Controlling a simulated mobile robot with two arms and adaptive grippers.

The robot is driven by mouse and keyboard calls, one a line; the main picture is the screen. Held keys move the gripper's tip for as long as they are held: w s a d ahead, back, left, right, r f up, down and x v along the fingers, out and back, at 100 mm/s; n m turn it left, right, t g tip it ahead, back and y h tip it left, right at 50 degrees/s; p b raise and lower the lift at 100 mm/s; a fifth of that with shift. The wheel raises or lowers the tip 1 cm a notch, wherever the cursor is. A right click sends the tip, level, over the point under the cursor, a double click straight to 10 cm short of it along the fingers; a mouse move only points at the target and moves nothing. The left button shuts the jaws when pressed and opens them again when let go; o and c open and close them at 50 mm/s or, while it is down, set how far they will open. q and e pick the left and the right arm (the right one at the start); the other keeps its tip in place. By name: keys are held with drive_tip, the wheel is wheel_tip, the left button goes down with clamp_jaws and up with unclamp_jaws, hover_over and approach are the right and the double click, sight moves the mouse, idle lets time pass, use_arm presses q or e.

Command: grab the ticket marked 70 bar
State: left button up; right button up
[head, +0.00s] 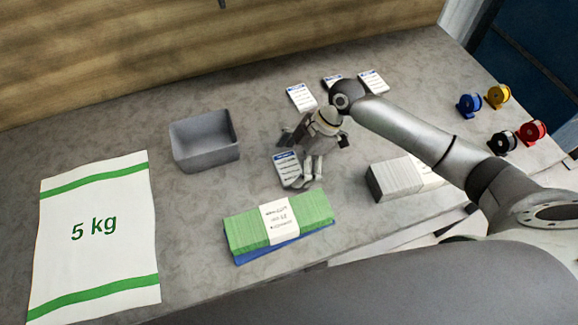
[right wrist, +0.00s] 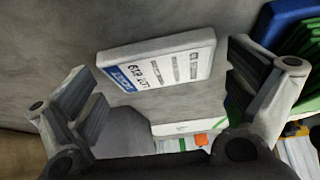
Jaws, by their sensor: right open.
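A white ticket with a blue header (head: 286,167) lies on the grey table below my right gripper (head: 313,160). In the right wrist view this ticket (right wrist: 160,60) sits between the two spread fingers of the right gripper (right wrist: 158,72), with bare table showing on both sides of it. Other similar tickets lie farther back: one at left (head: 301,97), one partly hidden by my arm (head: 329,81) and one at right (head: 373,82). Their print is too small to read. My left gripper is not in view.
A grey open bin (head: 205,143) stands left of the gripper. A banded green stack (head: 245,231) lies in front, on something blue. Coloured reels (head: 497,96) stand far right. A 5 kg sack (head: 95,235) lies at left.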

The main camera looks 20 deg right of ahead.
drive_tip(key=c, duration=0.9)
drive_tip(key=shift+r, duration=0.1)
